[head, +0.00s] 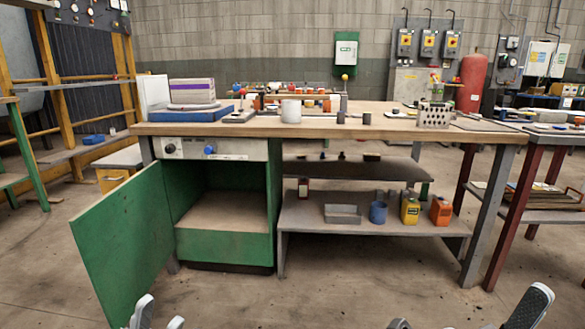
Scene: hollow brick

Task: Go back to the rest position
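My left gripper (159,317) is at the bottom left edge of the head view. Its two fingertips stand apart with nothing visible between them. My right gripper (464,315) shows only as two separated fingertips at the bottom right edge. Nothing shows between them, and the rest of it is out of view. Both grippers are in front of the workbench and apart from it. A grey block with holes (433,115), perhaps the hollow brick, sits on the right part of the wooden bench top (340,131).
A green cabinet door (126,243) stands open at left, near my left gripper; the cabinet (222,210) looks empty. A lower shelf (300,218) holds a grey tray (342,214), a blue cup (378,212) and yellow and orange bottles (410,209). The floor in front is clear.

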